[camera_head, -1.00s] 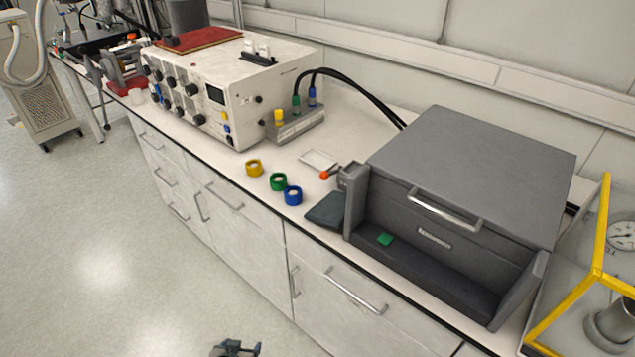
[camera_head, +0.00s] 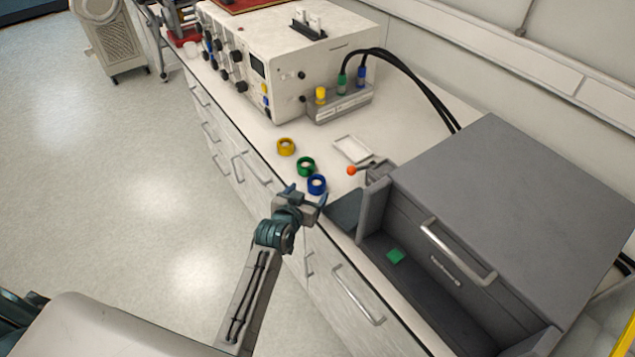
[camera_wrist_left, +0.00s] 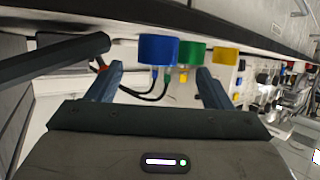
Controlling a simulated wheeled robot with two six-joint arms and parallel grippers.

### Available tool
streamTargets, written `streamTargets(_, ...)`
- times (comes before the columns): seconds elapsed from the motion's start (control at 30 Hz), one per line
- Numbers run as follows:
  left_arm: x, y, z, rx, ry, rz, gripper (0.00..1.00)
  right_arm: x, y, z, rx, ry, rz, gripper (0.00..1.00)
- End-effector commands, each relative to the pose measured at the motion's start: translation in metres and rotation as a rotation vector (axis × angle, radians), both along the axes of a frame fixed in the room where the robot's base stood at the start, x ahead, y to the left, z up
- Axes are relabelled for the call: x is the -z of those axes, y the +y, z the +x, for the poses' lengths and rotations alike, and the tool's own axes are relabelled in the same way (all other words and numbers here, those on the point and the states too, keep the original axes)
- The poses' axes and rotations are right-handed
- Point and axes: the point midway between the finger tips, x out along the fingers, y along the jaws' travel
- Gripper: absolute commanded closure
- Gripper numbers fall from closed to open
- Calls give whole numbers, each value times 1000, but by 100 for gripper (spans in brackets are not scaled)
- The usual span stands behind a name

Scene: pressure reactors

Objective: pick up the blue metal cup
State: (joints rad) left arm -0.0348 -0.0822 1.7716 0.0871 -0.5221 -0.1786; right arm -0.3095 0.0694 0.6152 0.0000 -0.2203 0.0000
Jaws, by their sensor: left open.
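The blue metal cup (camera_head: 317,184) is a small round cup near the front edge of the white counter. It is the closest to my left gripper in a row with a green cup (camera_head: 306,166) and a yellow cup (camera_head: 286,147). My left gripper (camera_head: 307,193) is open and empty, just in front of the blue cup. In the left wrist view the blue cup (camera_wrist_left: 158,49) stands ahead between the spread fingers (camera_wrist_left: 158,82), apart from them as far as I can tell. The green cup (camera_wrist_left: 191,53) and yellow cup (camera_wrist_left: 226,57) show to its right. My right gripper is not in view.
A large grey box with a handle (camera_head: 540,190) stands right of the cups, with a green piece (camera_head: 396,256) on its ledge. An orange-tipped lever (camera_head: 352,171) and white tray (camera_head: 353,149) are close behind the cups. A white instrument (camera_head: 290,60) stands further back.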

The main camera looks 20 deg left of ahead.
Motion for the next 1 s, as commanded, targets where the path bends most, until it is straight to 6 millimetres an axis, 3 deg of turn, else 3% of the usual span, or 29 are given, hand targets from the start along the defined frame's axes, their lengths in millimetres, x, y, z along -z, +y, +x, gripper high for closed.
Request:
streamTargets(0.2, 2, -3, 20, 0, 1, 0, 26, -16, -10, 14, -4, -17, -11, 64)
streamTargets(0.43, 13, -6, 45, 0, 1, 0, 26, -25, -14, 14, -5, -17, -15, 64)
streamTargets(0.77, 17, -6, 50, -1, 0, 0, 26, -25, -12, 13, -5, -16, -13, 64)
streamTargets(1.0, 17, -6, 50, -1, 1, 0, 72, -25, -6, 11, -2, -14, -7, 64)
